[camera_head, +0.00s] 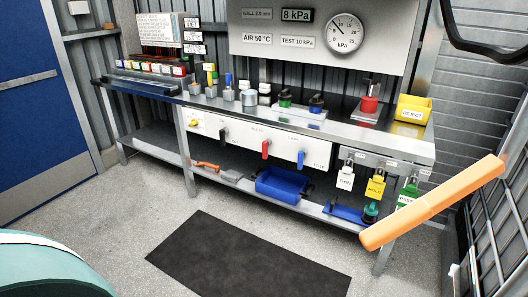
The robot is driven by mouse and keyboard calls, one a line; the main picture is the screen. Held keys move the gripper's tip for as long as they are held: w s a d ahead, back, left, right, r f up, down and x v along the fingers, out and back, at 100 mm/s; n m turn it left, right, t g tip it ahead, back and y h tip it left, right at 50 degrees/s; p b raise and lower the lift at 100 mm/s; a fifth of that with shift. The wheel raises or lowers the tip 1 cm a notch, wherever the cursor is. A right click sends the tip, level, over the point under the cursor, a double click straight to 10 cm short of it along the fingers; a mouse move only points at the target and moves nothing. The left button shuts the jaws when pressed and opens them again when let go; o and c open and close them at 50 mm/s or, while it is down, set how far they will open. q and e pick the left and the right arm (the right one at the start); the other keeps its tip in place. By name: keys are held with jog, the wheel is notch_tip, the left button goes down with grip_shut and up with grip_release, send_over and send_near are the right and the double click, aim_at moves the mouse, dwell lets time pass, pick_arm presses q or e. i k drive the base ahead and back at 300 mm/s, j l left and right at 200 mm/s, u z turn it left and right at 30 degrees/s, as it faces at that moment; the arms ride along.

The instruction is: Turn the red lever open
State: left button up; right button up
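The red lever (265,149) is on the white panel (207,125) along the front of the steel bench. Its handle hangs roughly straight down. A black lever (223,136) is to its left, a blue lever (301,159) to its right, and a yellow handle (194,123) lies roughly sideways at the far left of the panel. The labels by the levers are too small to read surely. Neither of my grippers is in view, and nothing touches the red lever.
The bench top (400,142) holds bottles, a red-topped device (369,101) and a yellow REJECT bin (412,109). A blue tray (282,185) sits on the lower shelf. A dark mat (250,258) lies on clear floor.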

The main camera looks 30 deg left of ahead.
aim_at(265, 144)
jog(key=i+j, duration=0.15)
jog(key=j, duration=0.2)
jog(key=i+j+z, duration=0.15)
jog(key=j, duration=0.2)
jog(key=i+j, duration=0.2)
jog(key=j, duration=0.15)
jog(key=i+j+z, duration=0.15)
jog(key=j, duration=0.2)
jog(key=i+j+z, duration=0.1)
jog(key=i+j, duration=0.65)
jog(key=j, duration=0.25)
jog(key=i+l+z, duration=0.05)
